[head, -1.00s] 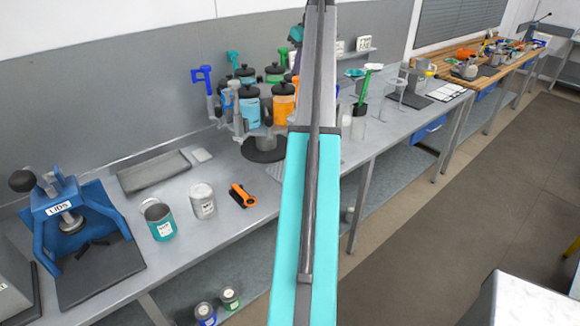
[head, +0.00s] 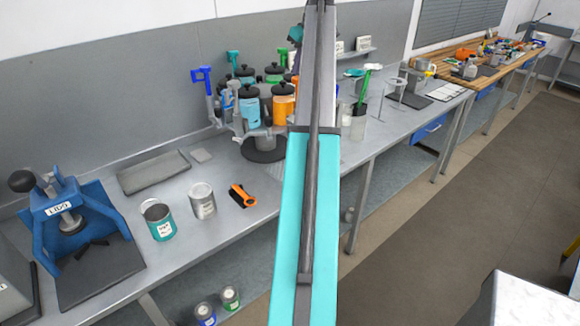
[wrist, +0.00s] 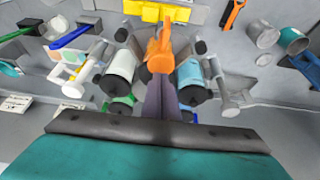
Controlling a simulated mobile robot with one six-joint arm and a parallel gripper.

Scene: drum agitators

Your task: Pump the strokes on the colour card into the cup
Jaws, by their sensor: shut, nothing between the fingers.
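The dispenser carousel stands mid-bench in the head view, with a blue canister (head: 249,106), an orange canister (head: 283,104) and green ones behind. Pump handles rise from it, a blue one (head: 201,76) and a green one (head: 233,59) among them. In the wrist view, my gripper (wrist: 162,88) is shut and empty, its fingers close to an orange pump handle (wrist: 160,48); I cannot tell whether they touch. A white canister (wrist: 120,70) and the blue canister (wrist: 190,75) flank it.
An open teal-labelled can (head: 158,219) and a pale can (head: 202,201) stand left of an orange-handled tool (head: 243,195). A blue lid press (head: 75,225) is at far left. Small cards (head: 363,44) stand on the wall shelf.

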